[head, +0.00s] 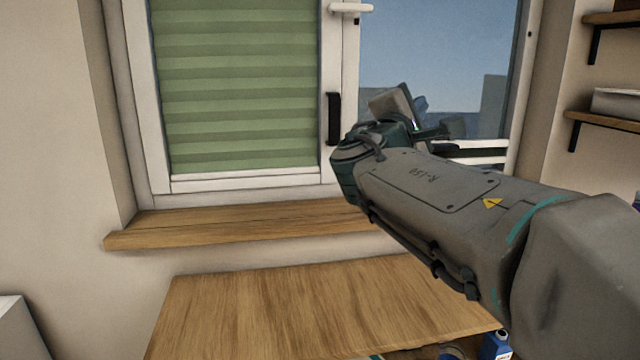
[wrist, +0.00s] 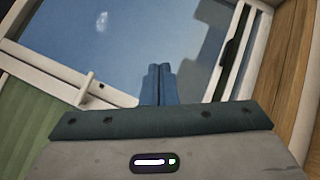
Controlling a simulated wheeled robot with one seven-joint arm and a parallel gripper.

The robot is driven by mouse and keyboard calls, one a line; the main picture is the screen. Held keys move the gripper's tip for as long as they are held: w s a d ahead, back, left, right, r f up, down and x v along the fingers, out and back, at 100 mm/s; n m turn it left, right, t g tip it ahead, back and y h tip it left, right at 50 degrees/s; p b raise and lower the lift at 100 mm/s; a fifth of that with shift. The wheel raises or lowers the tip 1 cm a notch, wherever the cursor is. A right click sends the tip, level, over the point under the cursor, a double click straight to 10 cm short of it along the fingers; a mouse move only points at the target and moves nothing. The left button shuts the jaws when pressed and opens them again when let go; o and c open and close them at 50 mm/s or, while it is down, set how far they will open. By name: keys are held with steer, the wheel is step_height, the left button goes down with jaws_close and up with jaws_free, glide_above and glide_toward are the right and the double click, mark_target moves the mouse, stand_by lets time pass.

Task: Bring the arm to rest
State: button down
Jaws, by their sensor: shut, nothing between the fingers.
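My arm reaches in from the right of the head view, raised in front of the window. My gripper shows in the wrist view (wrist: 158,84), with its two blue fingers pressed together and nothing between them. In the head view the gripper is mostly hidden behind my wrist; only a little blue shows there. The fingers point toward the window pane (wrist: 110,45), and the gap to the glass cannot be told.
A wooden sill (head: 240,222) runs below the window with its green pleated blind (head: 237,90). A wooden surface (head: 290,305) lies below, bare in its visible middle. A blue container (head: 495,345) stands at its front right. Wall shelves (head: 605,121) are at right.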

steer(key=s+d+f+m+g+y+p, duration=0.2)
steer(key=s+d+f+m+g+p, duration=0.25)
steer(key=f, duration=0.25)
steer(key=s+d+f+m+g+y+p, duration=0.1)
steer(key=s+d+f+m+g+p, duration=0.25)
steer(key=s+f+g+p, duration=0.2)
steer(key=s+a+f+m+g+y+p, duration=0.2)
steer(key=s+a+f+m+y+p, duration=0.2)
steer(key=s, duration=0.3)
steer(key=s+a+f+m+g+y+p, duration=0.2)
steer(key=s+a+f+m+y+p, duration=0.2)
steer(key=s, duration=0.3)
steer(key=shift+a+f+m+g, duration=0.2)
steer(key=shift+a+m+g, duration=0.1)
steer(key=shift+a+g, duration=0.15)
